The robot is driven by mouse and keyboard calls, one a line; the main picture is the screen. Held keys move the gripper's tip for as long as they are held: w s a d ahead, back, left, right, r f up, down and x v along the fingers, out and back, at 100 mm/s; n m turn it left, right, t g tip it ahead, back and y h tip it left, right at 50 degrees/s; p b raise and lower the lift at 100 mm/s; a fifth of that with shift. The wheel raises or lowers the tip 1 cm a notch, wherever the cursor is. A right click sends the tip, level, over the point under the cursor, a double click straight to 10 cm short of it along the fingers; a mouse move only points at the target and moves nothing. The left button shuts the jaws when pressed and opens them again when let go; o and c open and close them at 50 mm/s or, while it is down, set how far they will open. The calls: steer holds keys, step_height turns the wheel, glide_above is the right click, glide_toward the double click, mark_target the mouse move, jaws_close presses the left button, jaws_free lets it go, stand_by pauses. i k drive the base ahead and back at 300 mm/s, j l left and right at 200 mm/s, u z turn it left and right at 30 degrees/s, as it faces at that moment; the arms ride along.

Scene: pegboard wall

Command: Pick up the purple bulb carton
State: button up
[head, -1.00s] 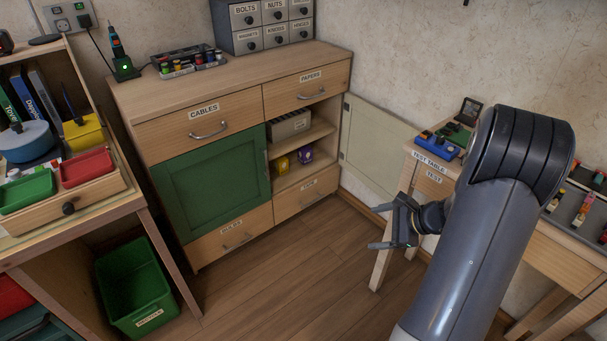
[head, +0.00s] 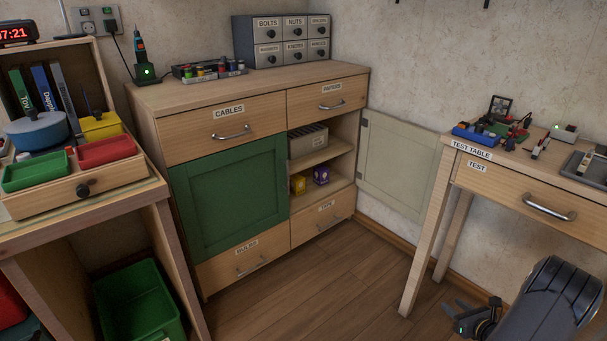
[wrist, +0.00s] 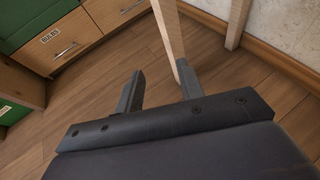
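The purple bulb carton (head: 321,174) stands on the lower shelf of the open cabinet compartment, to the right of a yellow carton (head: 298,184). My gripper (head: 462,312) is low at the right in the head view, by the test table's legs and well away from the carton. In the wrist view my gripper (wrist: 160,88) has its two fingers apart with only floor and a table leg beyond them. It is open and empty. The carton does not show in the wrist view.
The compartment's pale door (head: 396,165) is swung open to the right. A grey box (head: 308,140) sits on the upper shelf. The test table (head: 425,235) stands at right. Floor (head: 330,280) before the cabinet is clear.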

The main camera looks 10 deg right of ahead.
mark_target(321, 173)
steer(key=i+l+u, duration=0.15)
steer(key=i, duration=0.4)
steer(key=i+l+u, duration=0.2)
steer(key=i, duration=0.35)
steer(key=i+l+u, duration=0.15)
steer(key=i, duration=0.4)
steer(key=i+l+u, duration=0.15)
steer(key=i+l, duration=0.3)
